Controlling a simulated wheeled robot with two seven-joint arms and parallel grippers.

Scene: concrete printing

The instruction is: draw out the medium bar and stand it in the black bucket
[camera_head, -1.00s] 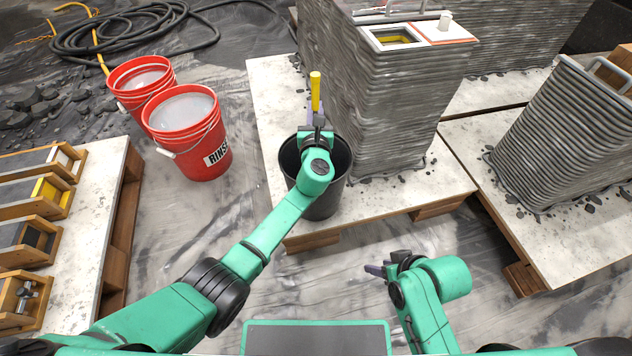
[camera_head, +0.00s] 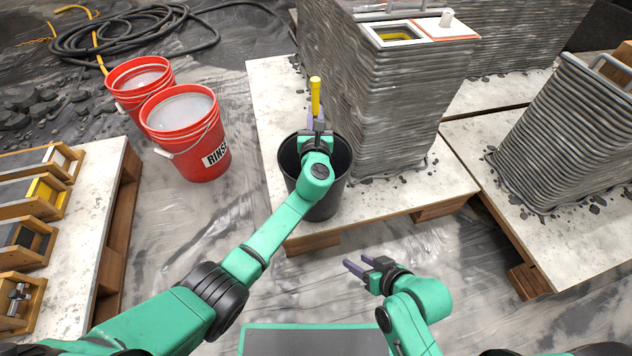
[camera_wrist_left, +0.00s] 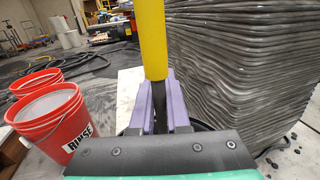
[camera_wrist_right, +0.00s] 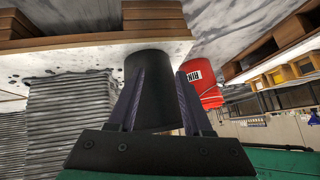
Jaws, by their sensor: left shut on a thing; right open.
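The black bucket (camera_head: 332,195) stands on the white-topped pallet at the foot of the near printed block. A bar with a yellow upper end (camera_head: 316,97) stands upright over the bucket, and its lower end is hidden. My left gripper (camera_head: 318,122) is shut on the bar just below the yellow part. The left wrist view shows the purple fingers (camera_wrist_left: 160,105) on either side of the bar's dark part. My right gripper (camera_head: 355,272) is open and empty, in front of the pallet. In the right wrist view, the bucket (camera_wrist_right: 150,85) shows beyond its fingers.
The tall grey printed block (camera_head: 395,105) rises just right of the bucket, with a framed opening on top. Two red buckets (camera_head: 203,155) stand to the left. Wooden boxes (camera_head: 25,240) sit on the left table. Another printed block (camera_head: 560,130) stands at right.

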